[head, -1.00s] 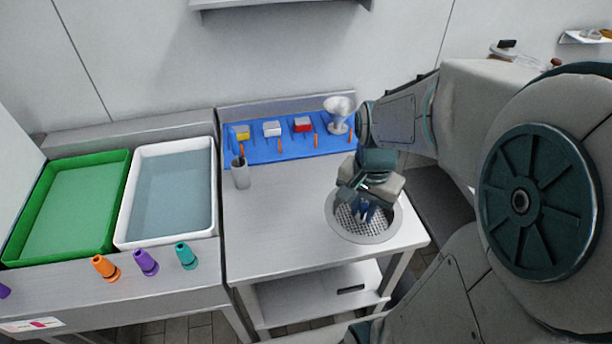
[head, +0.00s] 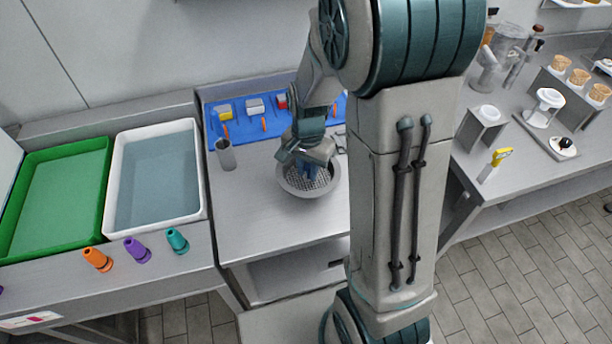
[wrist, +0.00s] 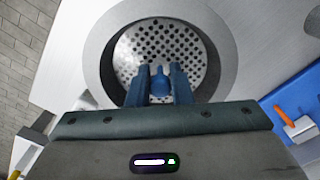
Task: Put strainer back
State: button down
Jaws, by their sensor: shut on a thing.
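The strainer is a round, perforated metal plate (wrist: 190,45) with a blue knob (wrist: 160,80). My gripper (wrist: 160,88) is shut on this knob, with one finger on each side. In the head view my gripper (head: 310,172) points down over the round opening in the steel counter.
A blue mat (head: 240,122) with small blocks lies behind the opening, and a metal cup (head: 226,155) stands to its left. A green tray (head: 100,190) and a white water basin (head: 202,170) are further left. Coloured cones (head: 137,250) stand in front. A side table (head: 530,170) is at right.

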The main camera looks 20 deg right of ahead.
aim_at(307, 177)
jog(key=shift+w+f, duration=0.15)
jog(key=shift+f, duration=1.95)
jog(key=shift+f, duration=0.2)
jog(key=c, duration=1.3)
grip_release()
jog(key=shift+r, duration=0.1)
